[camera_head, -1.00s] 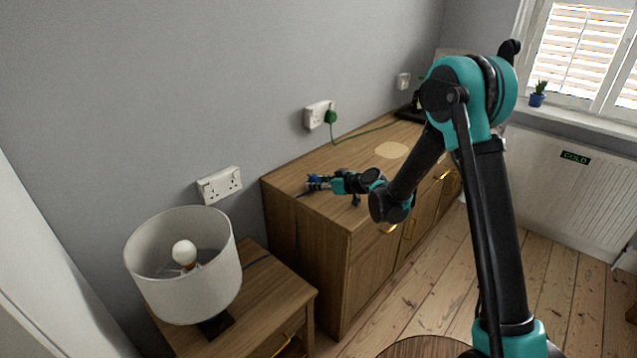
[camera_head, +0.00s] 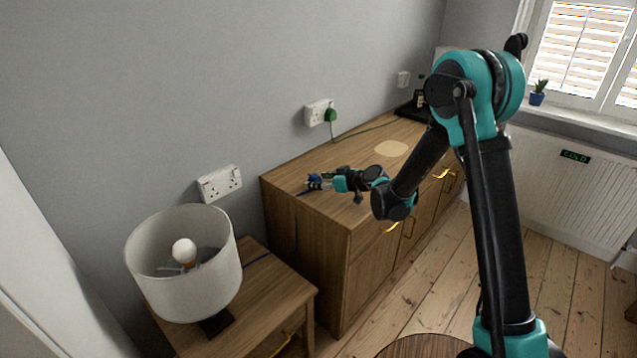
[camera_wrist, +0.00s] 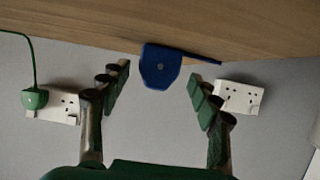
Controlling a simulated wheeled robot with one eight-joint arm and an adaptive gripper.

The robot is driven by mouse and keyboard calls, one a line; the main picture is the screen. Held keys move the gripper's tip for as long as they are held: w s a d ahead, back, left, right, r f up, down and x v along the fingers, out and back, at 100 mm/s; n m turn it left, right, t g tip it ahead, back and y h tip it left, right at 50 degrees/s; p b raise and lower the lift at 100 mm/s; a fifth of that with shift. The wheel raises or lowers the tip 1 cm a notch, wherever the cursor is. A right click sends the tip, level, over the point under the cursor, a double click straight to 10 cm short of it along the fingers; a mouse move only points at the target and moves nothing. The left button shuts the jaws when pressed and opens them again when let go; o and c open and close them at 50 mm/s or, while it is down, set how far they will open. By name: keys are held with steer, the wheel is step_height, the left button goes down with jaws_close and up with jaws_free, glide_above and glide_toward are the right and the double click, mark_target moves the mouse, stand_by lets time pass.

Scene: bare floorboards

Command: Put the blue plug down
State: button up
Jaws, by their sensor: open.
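The blue plug (camera_head: 314,181) lies on the left end of the wooden cabinet top (camera_head: 320,158), near its edge, with a dark cable beside it. In the wrist view the blue plug (camera_wrist: 161,66) sits against the wood, ahead of and between the fingertips, touching neither. My gripper (camera_wrist: 161,80) is open and empty, with a finger on each side. In the head view my gripper (camera_head: 330,181) is just right of the plug, low over the cabinet top.
A green plug (camera_head: 330,115) is in the far wall socket (camera_head: 318,112). A nearer double socket (camera_head: 220,183) is empty. A lamp (camera_head: 185,262) stands on the bedside table (camera_head: 262,300). The cabinet top's middle, around a pale round patch (camera_head: 391,148), is clear.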

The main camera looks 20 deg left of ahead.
steer(key=v, duration=1.1)
steer(key=shift+d+r, duration=0.1)
steer(key=shift+d, duration=0.2)
steer(key=d, duration=0.2)
steer(key=s+d+m+h, duration=0.1)
steer(key=d, duration=0.2)
steer(key=s+d+m+h, duration=0.1)
steer(key=d, duration=0.2)
steer(key=shift+s+r, duration=0.15)
steer(key=shift+s, duration=0.05)
steer(key=s+d+f+m+h, duration=0.2)
steer(key=s+d+m+h, duration=0.1)
steer(key=s+d, duration=0.4)
steer(key=s+d+f+m+h, duration=0.2)
steer(key=s+d, duration=0.5)
steer(key=d, duration=0.7)
steer(key=s+d+f+m+h, duration=0.2)
steer(key=s+d+m+h, duration=0.3)
steer(key=d, duration=0.6)
steer(key=shift+s+d+m+g, duration=0.15)
steer(key=shift+s+m+g, duration=0.25)
steer(key=shift+s+m, duration=0.6)
